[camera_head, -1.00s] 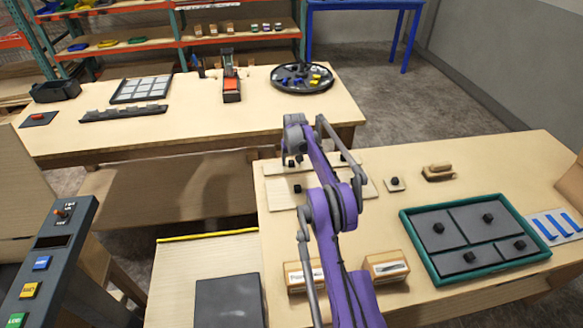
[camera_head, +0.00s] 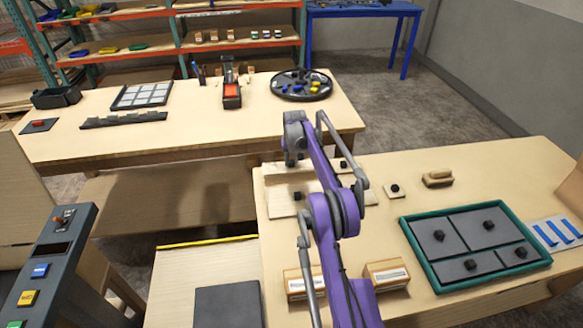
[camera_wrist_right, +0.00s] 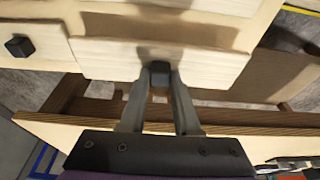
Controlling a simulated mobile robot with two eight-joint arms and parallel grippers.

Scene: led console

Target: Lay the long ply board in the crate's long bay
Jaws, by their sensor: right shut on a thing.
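A pale ply board (camera_head: 276,172) is at the far left corner of the right-hand table. My right gripper (camera_wrist_right: 160,75) is shut on the dark knob of this board; its fingertips are partly hidden by my purple arm in the head view. In the right wrist view the board (camera_wrist_right: 110,58) lies across below the fingers, with a shadow beside it; it looks slightly raised, but the gap is hard to judge. A teal-rimmed tray (camera_head: 432,275) with dark grey sections and black knobs stands at the right; I cannot tell if it is the crate. My left gripper is not in view.
Another pale board (camera_head: 284,202) lies in front of the held one. A small knobbed plate (camera_head: 394,191), a wooden block (camera_head: 438,179) and two labelled boxes (camera_head: 386,274) are on the table.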

